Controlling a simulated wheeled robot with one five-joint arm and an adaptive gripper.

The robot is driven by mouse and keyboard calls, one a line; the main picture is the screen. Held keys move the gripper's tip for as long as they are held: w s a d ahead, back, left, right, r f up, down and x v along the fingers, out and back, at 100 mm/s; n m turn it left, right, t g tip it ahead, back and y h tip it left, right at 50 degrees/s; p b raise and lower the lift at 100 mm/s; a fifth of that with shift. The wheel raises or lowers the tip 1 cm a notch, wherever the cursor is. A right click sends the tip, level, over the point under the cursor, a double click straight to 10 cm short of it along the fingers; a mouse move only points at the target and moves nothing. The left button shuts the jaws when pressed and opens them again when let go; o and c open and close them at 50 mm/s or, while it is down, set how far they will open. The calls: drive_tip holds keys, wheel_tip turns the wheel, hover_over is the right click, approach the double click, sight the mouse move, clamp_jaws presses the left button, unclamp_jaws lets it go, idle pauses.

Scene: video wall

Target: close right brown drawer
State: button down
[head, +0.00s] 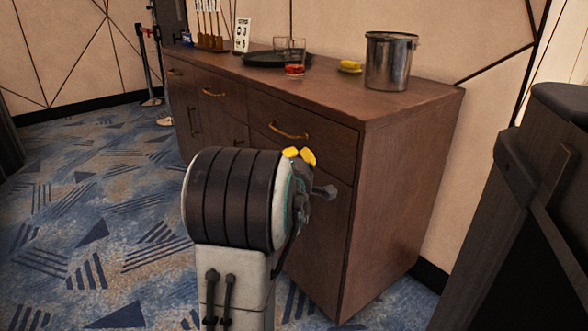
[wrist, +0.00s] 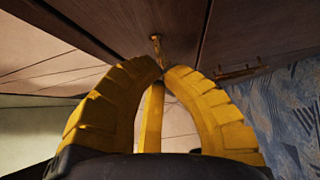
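The right brown drawer (head: 335,140) is at the top right of the brown cabinet's front in the head view, with a curved brass handle (head: 288,132). Its front looks about flush with the cabinet; I cannot tell if a small gap remains. My gripper (head: 300,156) is in front of the cabinet, below and right of that handle, partly hidden by my arm. In the wrist view, the yellow fingers of my gripper (wrist: 162,70) meet at their tips with nothing between them. A brass handle (wrist: 156,45) on dark wood shows just beyond the tips.
The cabinet top (head: 340,100) holds a metal bucket (head: 388,62), a yellow item (head: 349,66), glasses (head: 291,60) and a dark tray (head: 262,59). Other closed-looking drawers (head: 222,95) are to the left. A dark object (head: 545,190) stands at the right. Patterned carpet (head: 90,220) is open at left.

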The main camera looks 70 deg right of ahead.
drive_tip(key=s+a, duration=0.1)
drive_tip(key=a, duration=0.5)
drive_tip(key=shift+a+p, duration=0.35)
drive_tip(key=shift+p, duration=0.1)
